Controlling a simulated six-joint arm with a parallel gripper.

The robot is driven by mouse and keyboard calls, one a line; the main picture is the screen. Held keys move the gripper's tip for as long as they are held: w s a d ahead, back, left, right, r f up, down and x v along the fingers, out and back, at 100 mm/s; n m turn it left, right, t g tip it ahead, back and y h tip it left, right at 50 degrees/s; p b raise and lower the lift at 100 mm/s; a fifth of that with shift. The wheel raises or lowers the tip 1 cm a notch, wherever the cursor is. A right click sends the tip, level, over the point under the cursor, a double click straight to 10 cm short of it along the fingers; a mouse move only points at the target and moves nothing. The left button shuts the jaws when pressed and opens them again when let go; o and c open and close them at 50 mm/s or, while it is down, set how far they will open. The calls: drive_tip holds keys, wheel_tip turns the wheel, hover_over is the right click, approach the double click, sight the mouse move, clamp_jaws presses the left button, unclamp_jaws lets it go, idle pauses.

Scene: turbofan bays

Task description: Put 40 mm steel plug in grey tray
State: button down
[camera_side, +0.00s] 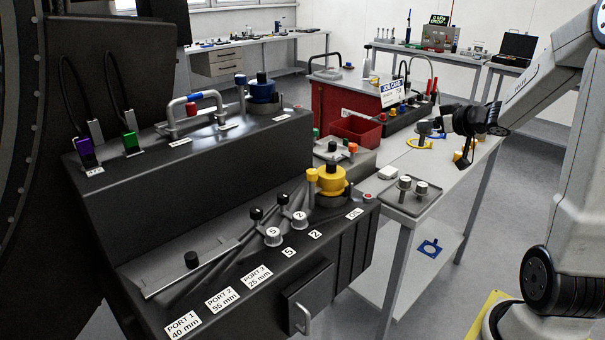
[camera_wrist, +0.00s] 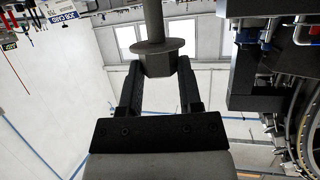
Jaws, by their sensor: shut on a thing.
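My gripper (camera_side: 443,123) is above the far part of the white bench in the side view, at the end of my arm from the right. It is shut on a grey steel plug (camera_side: 426,128) with a wide flange. In the wrist view, the plug (camera_wrist: 158,48) sits between the two fingers of my gripper (camera_wrist: 159,82), its stem pointing up the picture. I cannot read its size. The grey tray (camera_side: 395,205) lies on the near end of the bench, left of and nearer than my gripper. Two light-topped plugs (camera_side: 404,183) stand in it.
Yellow rings (camera_side: 418,143) lie near my gripper.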

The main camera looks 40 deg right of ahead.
drive_tip(key=s+d+f, duration=0.2)
drive_tip(key=s+f, duration=0.3)
drive_tip(key=f, duration=0.1)
drive_tip(key=shift+d+m+h, duration=0.25)
drive_tip(key=shift+m+h, duration=0.05)
drive_tip(key=shift+h, duration=0.1)
drive_tip(key=w+d+f, duration=0.8)
drive_tip(key=w+f, duration=0.1)
drive_tip(key=w, duration=0.1)
drive_tip(key=shift+w+d, duration=0.15)
drive_tip(key=shift+d, duration=0.05)
idle(0.5)
drive_tip(key=shift+f, duration=0.15)
